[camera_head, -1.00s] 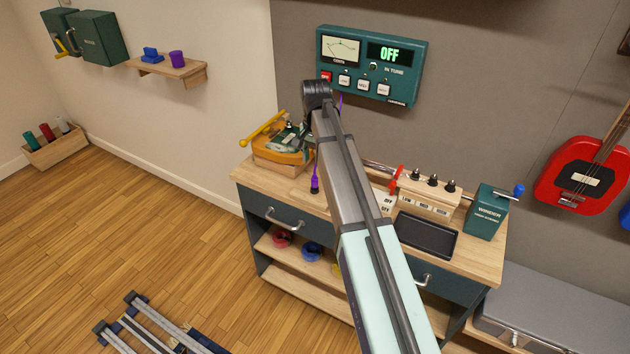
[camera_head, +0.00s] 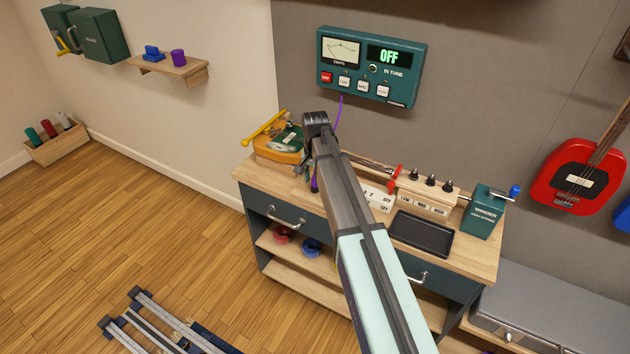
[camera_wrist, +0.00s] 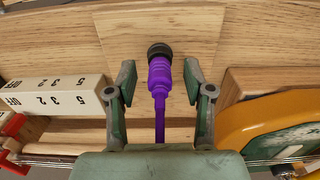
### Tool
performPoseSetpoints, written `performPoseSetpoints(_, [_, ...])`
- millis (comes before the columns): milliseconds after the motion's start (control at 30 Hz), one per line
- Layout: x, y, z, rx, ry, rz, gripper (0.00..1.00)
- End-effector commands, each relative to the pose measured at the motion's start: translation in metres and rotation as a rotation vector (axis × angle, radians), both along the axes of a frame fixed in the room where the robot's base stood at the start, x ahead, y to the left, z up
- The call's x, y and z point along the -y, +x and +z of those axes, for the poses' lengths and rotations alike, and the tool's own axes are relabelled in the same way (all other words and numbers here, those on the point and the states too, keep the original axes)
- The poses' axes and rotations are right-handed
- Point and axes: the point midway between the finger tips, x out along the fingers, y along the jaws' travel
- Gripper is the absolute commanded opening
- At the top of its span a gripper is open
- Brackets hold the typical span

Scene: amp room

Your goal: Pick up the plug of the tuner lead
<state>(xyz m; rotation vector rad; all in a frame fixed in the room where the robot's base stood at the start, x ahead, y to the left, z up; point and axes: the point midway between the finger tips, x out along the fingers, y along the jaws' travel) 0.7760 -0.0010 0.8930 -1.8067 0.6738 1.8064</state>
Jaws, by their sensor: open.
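The purple plug (camera_wrist: 159,75) of the tuner lead, with a black end, lies between the two fingers of my open gripper (camera_wrist: 157,82) in the wrist view. A gap shows on each side of it. Its purple lead (camera_wrist: 160,125) runs back under the palm. In the head view my arm hides most of the plug; a bit of purple lead (camera_head: 338,112) hangs below the teal tuner box (camera_head: 371,66), whose display reads OFF. My gripper (camera_head: 308,172) is mostly hidden behind my arm, low over the bench.
The wooden bench (camera_head: 470,262) carries a yellow-orange guitar-like piece (camera_head: 278,146) left of the gripper and a cream numbered block (camera_wrist: 55,92) on its other side. A black tray (camera_head: 421,234) and a teal winder box (camera_head: 484,211) stand further right.

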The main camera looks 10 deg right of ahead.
Motion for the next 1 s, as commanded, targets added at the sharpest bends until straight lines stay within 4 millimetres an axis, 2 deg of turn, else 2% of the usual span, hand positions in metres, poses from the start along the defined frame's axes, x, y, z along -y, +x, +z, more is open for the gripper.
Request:
performPoseSetpoints(200, [0.0, 0.0, -0.001, 0.0, 0.0, 0.0, 0.52])
performPoseSetpoints(233, [0.0, 0.0, -0.001, 0.0, 0.0, 0.0, 0.45])
performPoseSetpoints(300, [0.0, 0.0, -0.001, 0.0, 0.0, 0.0, 0.2])
performPoseSetpoints(367, [0.0, 0.0, -0.001, 0.0, 0.0, 0.0, 0.0])
performPoseSetpoints(767, [0.0, 0.0, 0.0, 0.0, 0.0, 0.0, 0.0])
performPoseSetpoints(1000, [0.0, 0.0, 0.011, 0.0, 0.0, 0.0, 0.0])
